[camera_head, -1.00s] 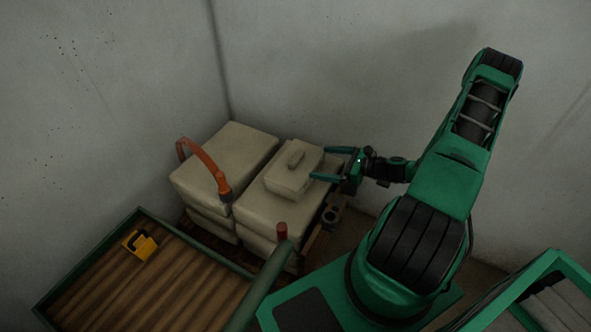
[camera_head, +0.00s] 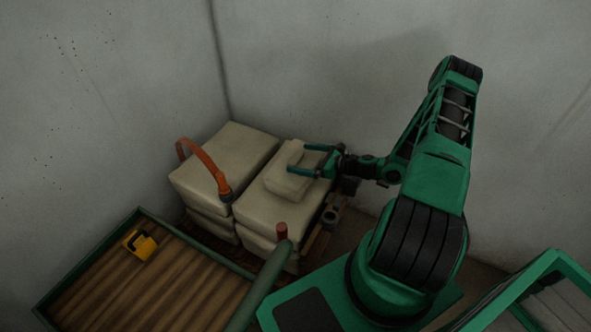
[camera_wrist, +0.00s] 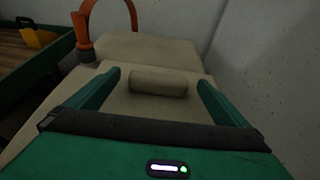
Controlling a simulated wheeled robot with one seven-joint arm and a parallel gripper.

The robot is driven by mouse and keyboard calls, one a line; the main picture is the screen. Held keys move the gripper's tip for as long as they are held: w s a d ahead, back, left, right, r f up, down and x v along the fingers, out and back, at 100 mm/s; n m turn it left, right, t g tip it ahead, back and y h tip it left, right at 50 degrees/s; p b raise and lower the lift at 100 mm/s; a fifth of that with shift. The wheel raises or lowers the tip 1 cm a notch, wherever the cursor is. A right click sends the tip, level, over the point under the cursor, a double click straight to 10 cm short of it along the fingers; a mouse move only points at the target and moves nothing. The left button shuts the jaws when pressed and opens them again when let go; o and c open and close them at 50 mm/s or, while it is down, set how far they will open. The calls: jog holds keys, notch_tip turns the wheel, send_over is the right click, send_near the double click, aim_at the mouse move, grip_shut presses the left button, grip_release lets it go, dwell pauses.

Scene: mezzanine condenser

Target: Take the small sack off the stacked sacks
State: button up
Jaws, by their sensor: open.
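The small sack (camera_head: 289,183) lies flat on top of the right-hand stack of sacks (camera_head: 257,212). It is beige and has a raised roll-shaped grip on top; in the wrist view this grip (camera_wrist: 158,83) shows ahead, between the fingers. My gripper (camera_head: 305,159) reaches in from the right over the small sack. Its two green fingers (camera_wrist: 158,92) are open and stand on either side of the raised grip. I cannot tell whether either finger touches it. The far end of the small sack is partly hidden by the fingers.
A second stack of sacks (camera_head: 232,158) stands at the left, with an orange curved handle (camera_head: 207,166) rising at its front. Grey walls close in behind and right. A green-rimmed tray (camera_head: 191,222) with a yellow object (camera_head: 139,243) lies front left.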

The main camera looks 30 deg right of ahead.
jog(key=shift+w+a+f, duration=0.2)
jog(key=shift+w+a, duration=0.15)
jog(key=shift+w, duration=0.2)
jog(key=c, duration=2)
jog(key=shift+w+r, duration=0.1)
jog(key=shift+r, duration=0.05)
jog(key=shift+c, duration=0.9)
